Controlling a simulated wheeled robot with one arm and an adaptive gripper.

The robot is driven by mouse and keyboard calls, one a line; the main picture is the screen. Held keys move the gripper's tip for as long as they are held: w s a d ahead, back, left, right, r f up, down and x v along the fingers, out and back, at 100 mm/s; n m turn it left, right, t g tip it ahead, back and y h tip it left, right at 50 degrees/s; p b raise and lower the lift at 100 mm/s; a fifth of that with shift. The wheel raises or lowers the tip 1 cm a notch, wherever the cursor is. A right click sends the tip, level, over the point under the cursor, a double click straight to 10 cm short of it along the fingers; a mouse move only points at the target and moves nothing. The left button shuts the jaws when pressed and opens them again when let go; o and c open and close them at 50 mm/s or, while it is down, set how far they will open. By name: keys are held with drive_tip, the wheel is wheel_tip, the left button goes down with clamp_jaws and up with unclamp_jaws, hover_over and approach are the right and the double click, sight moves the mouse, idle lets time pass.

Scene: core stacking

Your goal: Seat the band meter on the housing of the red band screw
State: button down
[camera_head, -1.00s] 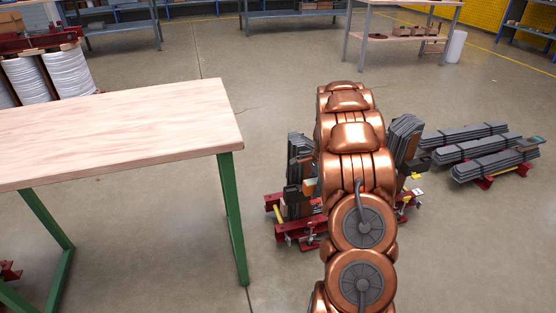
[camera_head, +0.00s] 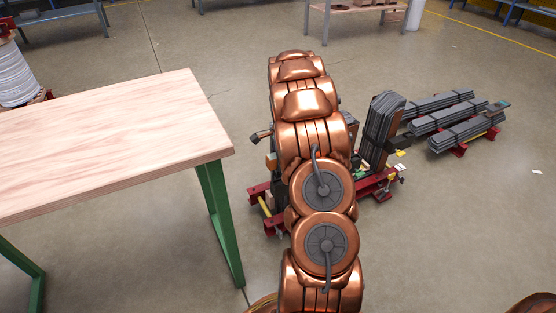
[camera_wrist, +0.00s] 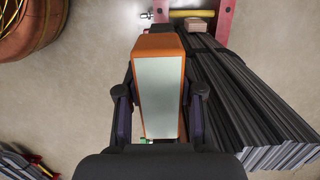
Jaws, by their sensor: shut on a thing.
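The band meter (camera_wrist: 161,95), an orange box with a pale grey face, fills the middle of the wrist view. My gripper (camera_wrist: 160,108) is shut on it, with one dark finger on each side. In the head view my copper arm covers much of the red core stand (camera_head: 380,187), and the gripper and meter cannot be made out clearly there. A red frame part (camera_wrist: 226,22) with a yellow rod (camera_wrist: 193,13) lies beyond the meter in the wrist view. I cannot pick out the red band screw or its housing for sure.
A dark stack of sheets (camera_wrist: 250,105) lies close to the meter's right. The stand bears upright stacks (camera_head: 380,125). Strapped bundles (camera_head: 450,120) lie to its right. A wooden table (camera_head: 110,140) with green legs stands left. Open floor lies between.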

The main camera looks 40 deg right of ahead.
drive_tip(key=shift+a+r+p, duration=0.1)
drive_tip(key=shift+r+p, duration=0.05)
drive_tip(key=shift+p, duration=0.3)
hover_over(277, 184)
drive_tip(key=shift+s+d+f, duration=0.1)
drive_tip(key=shift+f, duration=1.45)
drive_tip(key=shift+d+f, duration=0.1)
drive_tip(key=shift+f, duration=1.4)
drive_tip(key=shift+r+p, duration=0.1)
drive_tip(key=shift+p, duration=1.2)
drive_tip(key=shift+f, duration=1.25)
drive_tip(key=c, duration=0.7)
unclamp_jaws()
drive_tip(key=shift+o, duration=0.2)
drive_tip(key=shift+r, duration=0.15)
drive_tip(key=r, duration=0.4)
drive_tip(key=d+r, duration=0.1)
drive_tip(key=r, duration=0.6)
drive_tip(key=shift+s+d+r, duration=0.2)
drive_tip(key=shift+s+r, duration=0.05)
drive_tip(key=shift+r, duration=0.1)
